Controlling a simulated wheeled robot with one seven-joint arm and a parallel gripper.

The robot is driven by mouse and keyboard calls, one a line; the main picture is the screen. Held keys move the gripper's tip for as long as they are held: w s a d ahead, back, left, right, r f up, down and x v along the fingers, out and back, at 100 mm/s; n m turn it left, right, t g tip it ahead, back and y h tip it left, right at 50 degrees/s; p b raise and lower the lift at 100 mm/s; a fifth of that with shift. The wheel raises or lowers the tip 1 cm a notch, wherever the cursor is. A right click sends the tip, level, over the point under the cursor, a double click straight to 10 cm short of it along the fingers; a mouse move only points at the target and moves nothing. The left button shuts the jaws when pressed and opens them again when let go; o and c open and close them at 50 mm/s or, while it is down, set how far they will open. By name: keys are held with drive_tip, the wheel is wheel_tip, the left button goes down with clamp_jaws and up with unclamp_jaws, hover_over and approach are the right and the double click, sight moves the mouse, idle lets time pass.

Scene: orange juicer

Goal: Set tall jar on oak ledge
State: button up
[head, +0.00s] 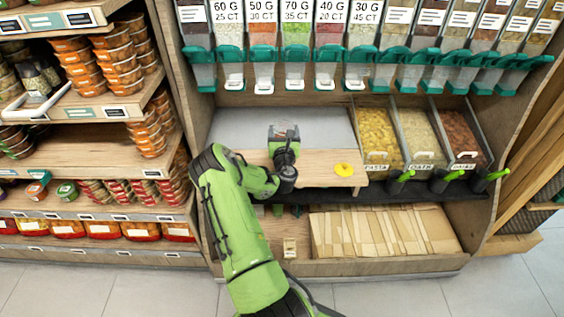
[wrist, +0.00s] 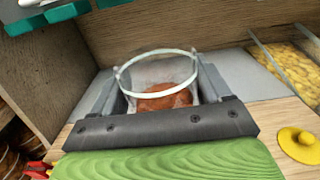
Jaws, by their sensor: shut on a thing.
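My gripper (head: 285,143) is shut on a clear jar (wrist: 160,78), one finger on each side of it. In the wrist view its round rim faces up, and reddish-brown contents show inside. The jar looks upright. In the head view the jar is small and partly hidden by my gripper. The oak ledge (head: 317,172) is the pale wooden board under and in front of my gripper; it also shows in the wrist view (wrist: 278,117). The jar's base is hidden, so I cannot tell whether it touches anything.
A yellow round lid with a knob (head: 344,170) lies on the ledge at right. A grey surface (head: 235,126) lies behind the ledge. Bins of pasta (head: 378,135) and other dry food stand to the right. Dispensers with green spouts (head: 296,60) hang above. Flattened cardboard (head: 380,232) lies below.

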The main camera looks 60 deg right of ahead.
wheel_tip(320, 180, down, 10)
drive_tip(key=b, duration=0.3)
drive_tip(key=shift+s+r, duration=0.1)
drive_tip(key=shift+r, duration=0.1)
drive_tip(key=shift+f+b, duration=0.1)
drive_tip(key=shift+b, duration=0.3)
drive_tip(key=o, duration=1.3)
drive_tip(key=shift+o, duration=0.2)
